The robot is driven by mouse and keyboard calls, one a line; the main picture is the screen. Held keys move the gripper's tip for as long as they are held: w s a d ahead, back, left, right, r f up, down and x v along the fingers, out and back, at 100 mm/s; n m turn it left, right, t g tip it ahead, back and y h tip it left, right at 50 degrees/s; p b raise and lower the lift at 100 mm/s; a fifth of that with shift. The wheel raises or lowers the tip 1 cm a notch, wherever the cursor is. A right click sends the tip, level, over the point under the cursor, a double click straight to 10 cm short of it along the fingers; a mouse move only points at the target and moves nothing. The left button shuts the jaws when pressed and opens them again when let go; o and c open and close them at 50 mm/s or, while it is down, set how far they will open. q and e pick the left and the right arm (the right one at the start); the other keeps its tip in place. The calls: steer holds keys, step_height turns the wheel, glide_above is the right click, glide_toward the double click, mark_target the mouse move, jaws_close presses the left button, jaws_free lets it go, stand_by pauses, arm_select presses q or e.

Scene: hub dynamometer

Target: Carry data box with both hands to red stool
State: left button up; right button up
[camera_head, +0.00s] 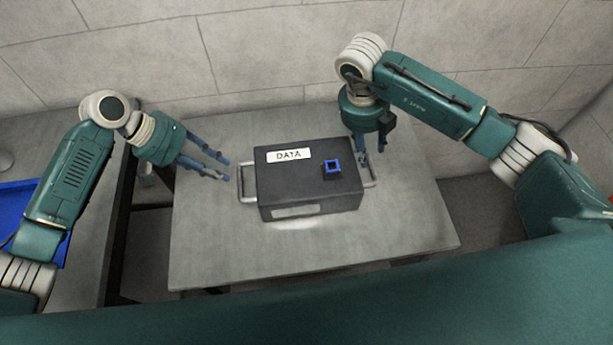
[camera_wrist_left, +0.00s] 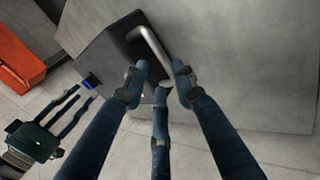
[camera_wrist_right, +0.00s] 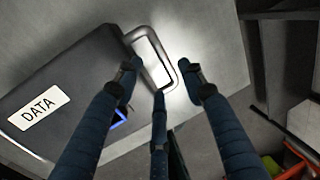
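The dark grey data box (camera_head: 300,190) sits on a grey table, with a white DATA label and a blue square fitting on top. It has a metal handle at each end. My left gripper (camera_head: 226,169) is open just beside the left handle (camera_head: 243,184); in the left wrist view that handle (camera_wrist_left: 152,45) shows just beyond the fingertips. My right gripper (camera_head: 366,158) is at the right handle (camera_head: 370,177); in the right wrist view its fingers are open around or just above that handle (camera_wrist_right: 158,60). A red-orange block, possibly the red stool (camera_wrist_left: 20,58), shows in the left wrist view.
The grey table (camera_head: 230,250) has bare room in front of the box. A wall (camera_head: 270,50) stands close behind it. A second surface with a blue tray (camera_head: 20,205) lies to the left across a gap. Floor shows at the right.

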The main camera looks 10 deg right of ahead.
mark_target(241, 180)
arm_select(q)
steer(key=x, duration=0.9)
arm_select(e)
steer(key=x, duration=0.9)
steer(key=shift+r, duration=0.1)
arm_select(q)
steer(key=shift+r, duration=0.1)
jaws_close()
arm_select(e)
steer(key=c, duration=0.8)
jaws_close()
arm_select(q)
steer(key=shift+w+r, duration=0.2)
arm_select(e)
steer(key=shift+w+r, duration=0.15)
steer(key=shift+r, duration=0.05)
